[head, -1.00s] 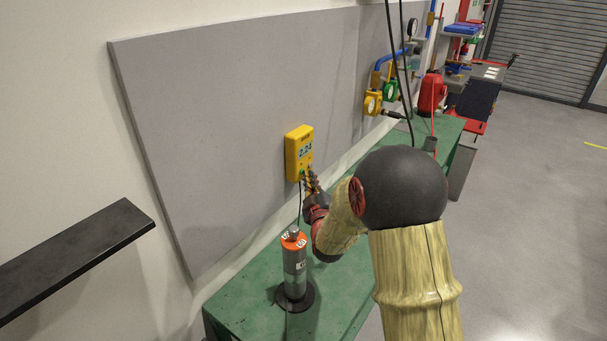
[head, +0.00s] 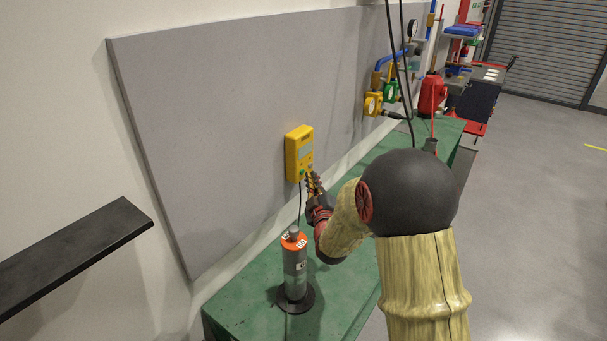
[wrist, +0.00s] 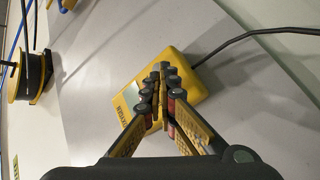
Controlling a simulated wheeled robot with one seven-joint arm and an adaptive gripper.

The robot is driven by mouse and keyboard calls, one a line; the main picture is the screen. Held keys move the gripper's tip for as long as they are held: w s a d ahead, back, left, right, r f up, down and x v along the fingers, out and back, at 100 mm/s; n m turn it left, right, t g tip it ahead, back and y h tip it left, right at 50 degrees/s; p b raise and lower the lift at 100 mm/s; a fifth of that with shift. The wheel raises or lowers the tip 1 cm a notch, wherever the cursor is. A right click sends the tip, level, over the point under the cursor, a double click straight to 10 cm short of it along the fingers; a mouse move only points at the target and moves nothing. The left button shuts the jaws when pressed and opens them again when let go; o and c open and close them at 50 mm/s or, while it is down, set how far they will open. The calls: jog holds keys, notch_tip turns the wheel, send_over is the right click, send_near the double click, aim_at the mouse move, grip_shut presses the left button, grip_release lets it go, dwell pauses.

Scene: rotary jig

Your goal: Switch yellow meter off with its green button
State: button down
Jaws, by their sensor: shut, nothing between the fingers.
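The yellow meter (head: 299,152) is mounted on the grey wall panel, and its display is blank grey. Its green button (head: 303,174) shows low on its face in the head view. My gripper (head: 312,176) is shut and empty, with its fingertips just in front of the meter's lower right part. In the wrist view the shut fingertips (wrist: 160,72) overlap the yellow meter (wrist: 185,92) and hide part of its face, including the green button. In the head view a small gap seems to lie between fingertips and meter.
A grey cylinder with an orange top (head: 294,265) stands on the green bench (head: 240,302) below the meter. A black cable (wrist: 245,36) runs from the meter. A black shelf (head: 70,258) juts out at left. Yellow and green valves (head: 373,104) stand farther back.

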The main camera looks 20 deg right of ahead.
jog(key=shift+s, duration=0.1)
jog(key=s+d+b, duration=0.1)
jog(key=s+d, duration=0.1)
jog(key=s, duration=0.1)
jog(key=s+d+b, duration=0.1)
jog(key=s, duration=0.1)
jog(key=shift+d+b, duration=0.15)
jog(key=shift+b, duration=0.2)
jog(key=shift+w, duration=0.1)
